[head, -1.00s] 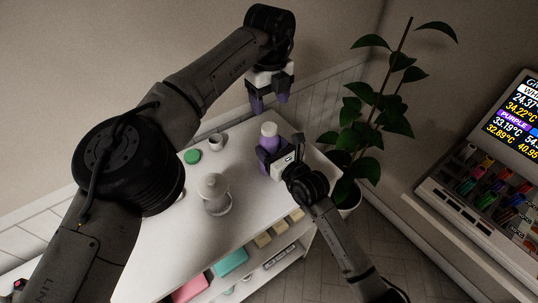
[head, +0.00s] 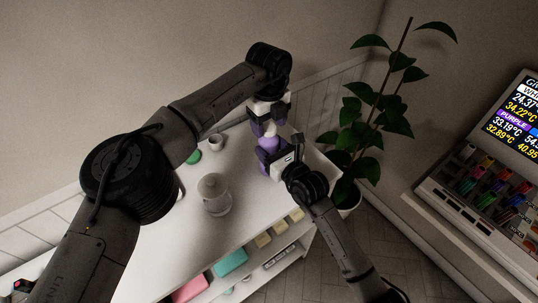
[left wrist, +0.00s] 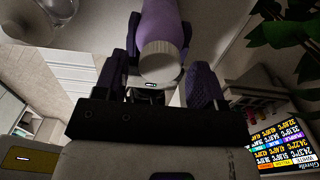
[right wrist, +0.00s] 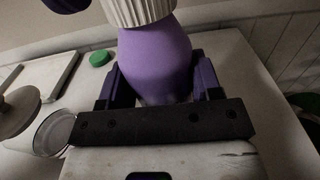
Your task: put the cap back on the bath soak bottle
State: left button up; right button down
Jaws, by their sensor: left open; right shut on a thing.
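The bath soak bottle is purple and stands upright on the white table; it shows in the head view (head: 267,145) and the right wrist view (right wrist: 155,65). A white ribbed cap sits on its top in the right wrist view (right wrist: 138,10) and the left wrist view (left wrist: 160,62). I cannot tell whether it is tightened. My right gripper (head: 270,160) is shut on the bottle's body from the side. My left gripper (head: 268,125) is above the bottle, open, with its fingers on either side of the cap, which it mostly hides in the head view.
A glass jar with a pale lid (head: 214,190) stands nearer on the table. A green round lid (head: 193,157) and a small cup (head: 216,141) are to the left. A plant (head: 375,135) stands beyond the table's right end. The table's front half is mostly clear.

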pick_arm(q)
jog(key=shift+f, duration=0.4)
jog(key=shift+c, duration=0.4)
jog(key=c, duration=0.9)
jog(key=m, duration=1.7)
jog(key=shift+m, duration=0.4)
jog(key=m, duration=0.4)
jog(key=shift+m, duration=0.3)
jog(key=o, duration=1.1)
